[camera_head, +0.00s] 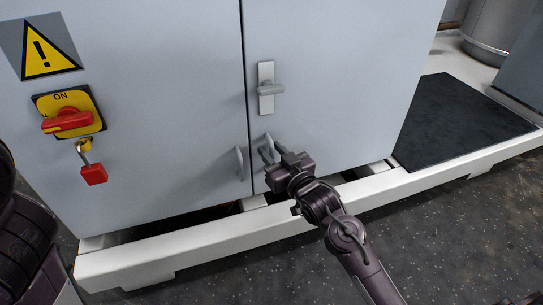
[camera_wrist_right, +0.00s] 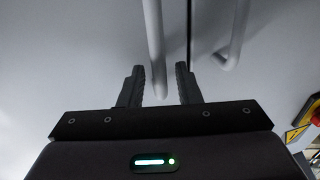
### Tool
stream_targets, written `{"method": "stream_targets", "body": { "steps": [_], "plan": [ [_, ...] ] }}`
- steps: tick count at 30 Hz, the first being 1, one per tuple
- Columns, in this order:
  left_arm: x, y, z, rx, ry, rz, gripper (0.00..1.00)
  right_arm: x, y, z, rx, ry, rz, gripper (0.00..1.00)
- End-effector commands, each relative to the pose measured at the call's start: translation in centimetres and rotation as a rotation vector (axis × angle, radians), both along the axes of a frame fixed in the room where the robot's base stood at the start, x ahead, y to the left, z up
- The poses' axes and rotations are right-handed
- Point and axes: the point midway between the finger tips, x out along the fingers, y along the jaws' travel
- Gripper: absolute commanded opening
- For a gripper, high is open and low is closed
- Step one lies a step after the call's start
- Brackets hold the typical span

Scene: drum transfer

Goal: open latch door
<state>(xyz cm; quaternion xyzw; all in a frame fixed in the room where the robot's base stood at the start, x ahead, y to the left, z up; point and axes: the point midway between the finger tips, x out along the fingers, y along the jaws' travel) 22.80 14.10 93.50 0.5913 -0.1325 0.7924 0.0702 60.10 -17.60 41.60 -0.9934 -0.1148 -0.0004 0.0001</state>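A grey cabinet has a right door (camera_head: 335,70) that sits flush with the left door (camera_head: 170,90). My right gripper (camera_head: 267,153) is open at that bar. In the right wrist view my right gripper's fingers (camera_wrist_right: 159,82) stand on either side of the bar's end, with gaps visible. My left arm shows at the left edge; its gripper is out of view.
The left door has its own bar handle (camera_head: 240,163), close beside the right one, also in the right wrist view (camera_wrist_right: 235,38). A red rotary switch (camera_head: 67,121) and a red padlock (camera_head: 93,174) stick out at the left. A white base rail (camera_head: 180,247) runs below.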

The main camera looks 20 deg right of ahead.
Motion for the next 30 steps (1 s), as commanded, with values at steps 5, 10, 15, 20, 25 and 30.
{"method": "stream_targets", "body": {
  "steps": [5, 10, 15, 20, 25, 30],
  "plan": [
    [-0.2, 0.2, 0.02, -0.005, -0.003, 0.003, 0.36, 0.62, 0.18, 0.01, 0.0, 0.001, 0.001, 0.3],
    [-0.18, 0.21, 0.08, -0.006, -0.003, 0.003, 0.36, 0.61, 0.18, 0.04, 0.0, 0.001, 0.0, 0.3],
    [-0.19, 0.2, 0.08, -0.006, -0.003, 0.003, 0.36, 0.6, 0.17, 0.03, 0.0, 0.001, 0.0, 0.12],
    [-0.2, 0.2, 0.08, -0.006, -0.003, 0.003, 0.36, 0.59, 0.17, 0.03, 0.0, 0.001, 0.0, 0.0],
    [-0.21, 0.21, 0.07, -0.006, -0.003, 0.002, 0.36, 0.59, 0.17, 0.03, 0.0, 0.001, 0.0, 0.0],
    [-0.25, 0.19, 0.43, -0.006, -0.005, 0.002, 0.36, 0.37, 0.16, 0.13, 0.0, 0.002, 0.012, 0.0]
  ]
}}
